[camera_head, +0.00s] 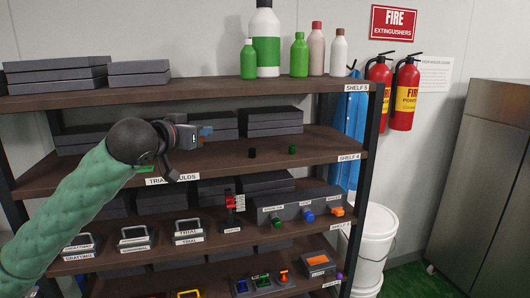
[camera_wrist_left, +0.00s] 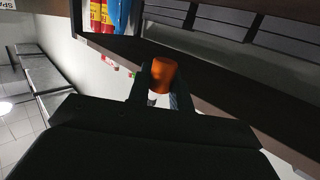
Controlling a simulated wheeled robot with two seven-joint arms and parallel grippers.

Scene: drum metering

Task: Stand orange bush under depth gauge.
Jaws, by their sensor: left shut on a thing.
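My left gripper (camera_head: 200,134) reaches in from the left in the head view, in front of the shelf labelled SHELF 4. In the left wrist view the gripper (camera_wrist_left: 160,90) is shut on the orange bush (camera_wrist_left: 164,73), a small cylinder held between the fingertips. The bush cannot be made out clearly in the head view. A small red and black upright device, which looks like the depth gauge (camera_head: 231,202), stands on the shelf below, lower right of the gripper and apart from it. My right gripper is not in view.
A grey box (camera_head: 295,212) with green, blue and orange fittings stands right of the gauge. Handled metal blocks (camera_head: 188,232) lie left of the gauge. Shelf boards bound the space above and below.

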